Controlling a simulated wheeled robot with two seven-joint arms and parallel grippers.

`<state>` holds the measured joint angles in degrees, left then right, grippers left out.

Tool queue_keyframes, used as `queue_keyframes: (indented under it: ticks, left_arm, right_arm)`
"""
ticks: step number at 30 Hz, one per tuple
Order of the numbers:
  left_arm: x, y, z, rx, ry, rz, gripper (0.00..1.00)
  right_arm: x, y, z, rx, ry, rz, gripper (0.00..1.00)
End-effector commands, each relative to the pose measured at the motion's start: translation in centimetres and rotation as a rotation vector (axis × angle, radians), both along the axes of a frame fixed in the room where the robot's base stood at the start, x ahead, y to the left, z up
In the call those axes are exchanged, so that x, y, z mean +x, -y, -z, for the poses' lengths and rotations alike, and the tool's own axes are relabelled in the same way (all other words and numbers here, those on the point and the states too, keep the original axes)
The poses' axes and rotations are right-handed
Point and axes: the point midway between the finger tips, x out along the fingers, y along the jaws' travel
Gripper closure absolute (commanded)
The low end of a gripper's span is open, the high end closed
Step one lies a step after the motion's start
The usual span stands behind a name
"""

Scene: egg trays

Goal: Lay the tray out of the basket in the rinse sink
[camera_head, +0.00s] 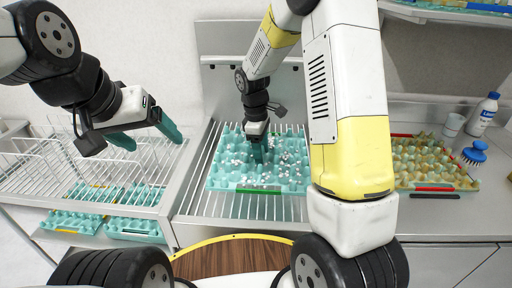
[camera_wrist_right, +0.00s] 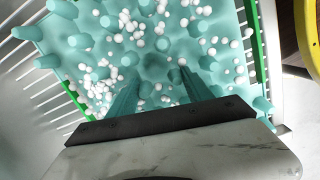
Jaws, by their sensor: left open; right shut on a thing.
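A teal egg tray (camera_head: 222,176) with white beads scattered over it lies flat over the slatted rinse sink (camera_head: 290,207), with a green strip on its front edge. My right gripper (camera_head: 258,152) points down over the tray's middle and is shut on it. The right wrist view shows its two fingers (camera_wrist_right: 158,82) around a part of the tray (camera_wrist_right: 215,40); the exact grip spot is partly hidden. I cannot tell if the tray's underside touches the slats. My left gripper (camera_head: 155,142) is open and empty above the white wire basket (camera_head: 30,190), which holds more teal trays (camera_head: 95,194).
More teal trays (camera_head: 75,222) sit on a shelf below the basket. On the right counter are a yellowish tray (camera_head: 425,165) with red strips, a blue brush (camera_head: 474,152), a white bottle (camera_head: 484,115) and a cup (camera_head: 453,124). A round wooden top (camera_head: 230,259) stands in front.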

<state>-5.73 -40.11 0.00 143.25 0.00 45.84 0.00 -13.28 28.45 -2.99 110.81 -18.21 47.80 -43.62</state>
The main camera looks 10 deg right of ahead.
Motion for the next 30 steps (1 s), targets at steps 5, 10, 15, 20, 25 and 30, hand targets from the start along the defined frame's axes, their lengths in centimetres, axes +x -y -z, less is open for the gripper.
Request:
queue_keyframes:
  ticks: [5,10,15,20,25,30]
  left_arm:
    - [0.0,0.0,0.0,0.0,0.0,0.0,0.2]
    - [0.0,0.0,0.0,0.0,0.0,0.0,0.2]
    - [0.0,0.0,0.0,0.0,0.0,0.0,0.2]
    - [0.0,0.0,0.0,0.0,0.0,0.0,0.2]
    - [0.0,0.0,0.0,0.0,0.0,0.0,0.2]
    - [0.0,0.0,0.0,0.0,0.0,0.0,0.2]
  right_arm:
    - [1.0,0.2,0.2,0.0,-0.001,0.001,1.0]
    - [0.9,0.2,2.3,-0.001,-0.004,-0.001,1.0]
    - [1.0,0.2,3.5,0.0,0.0,0.0,1.0]
    - [1.0,0.2,3.5,0.0,0.0,0.0,1.0]
    - [1.0,0.2,3.8,0.001,0.0,0.0,0.33]
    - [1.0,0.2,3.8,0.0,0.0,0.0,0.19]
